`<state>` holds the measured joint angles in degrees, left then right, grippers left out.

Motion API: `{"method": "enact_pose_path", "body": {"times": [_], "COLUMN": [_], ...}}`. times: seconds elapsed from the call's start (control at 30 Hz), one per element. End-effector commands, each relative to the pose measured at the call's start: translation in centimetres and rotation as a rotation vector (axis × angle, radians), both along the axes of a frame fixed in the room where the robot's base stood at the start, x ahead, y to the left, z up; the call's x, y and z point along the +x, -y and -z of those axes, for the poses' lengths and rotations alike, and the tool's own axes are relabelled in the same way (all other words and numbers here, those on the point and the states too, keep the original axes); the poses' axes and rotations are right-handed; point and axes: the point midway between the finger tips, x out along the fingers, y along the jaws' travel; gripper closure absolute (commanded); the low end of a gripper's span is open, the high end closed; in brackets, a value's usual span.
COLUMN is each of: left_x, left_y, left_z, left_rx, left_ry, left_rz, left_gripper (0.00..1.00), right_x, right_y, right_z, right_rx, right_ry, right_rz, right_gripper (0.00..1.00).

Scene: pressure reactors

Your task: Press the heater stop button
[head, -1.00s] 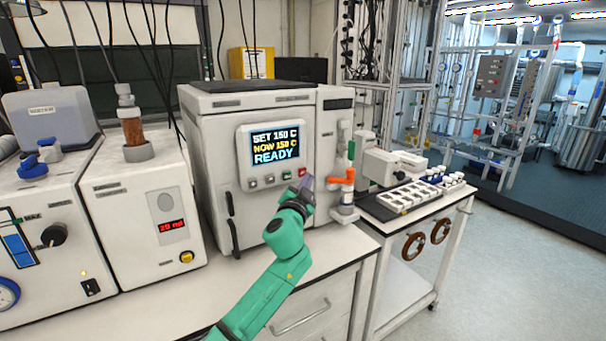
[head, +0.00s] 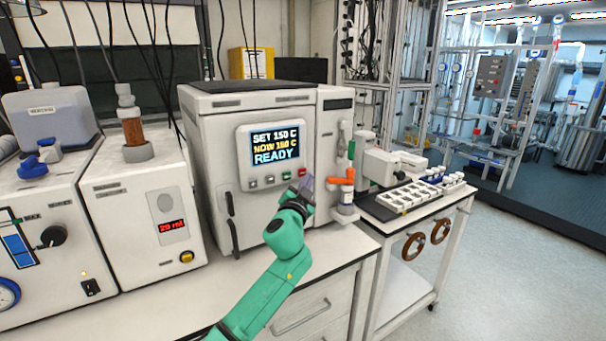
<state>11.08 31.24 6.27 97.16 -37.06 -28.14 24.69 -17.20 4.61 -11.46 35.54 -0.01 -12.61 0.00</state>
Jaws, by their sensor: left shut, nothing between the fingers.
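The white heater unit (head: 207,150) stands on the bench with a control panel on its front. Its screen (head: 275,146) reads SET 150 C, a NOW line that looks like 150 or 160 C, and READY. Below the screen sit small grey buttons, a green button (head: 286,176) and a red button (head: 302,172). My left gripper (head: 306,183) is shut and empty, with its tips just below the red button. I cannot tell whether they touch the panel. My right gripper is not in view.
A cart (head: 455,190) with a white vial rack (head: 408,198) is further right. A white device with a red 20 ml display (head: 172,226) stands left. The bench front is clear.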

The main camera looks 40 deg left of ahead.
Motion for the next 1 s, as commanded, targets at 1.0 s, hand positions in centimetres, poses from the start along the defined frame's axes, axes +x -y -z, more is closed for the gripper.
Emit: {"method": "enact_pose_path", "body": {"times": [1.0], "left_x": [0.23], "left_y": [-0.84], "left_z": [-0.02], "left_rx": [0.0], "left_ry": [0.0], "left_rz": [0.0], "left_gripper": [1.0], "right_x": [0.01], "right_y": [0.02], "right_z": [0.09], "right_rx": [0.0], "right_ry": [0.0], "right_rz": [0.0], "right_gripper": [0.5]}}
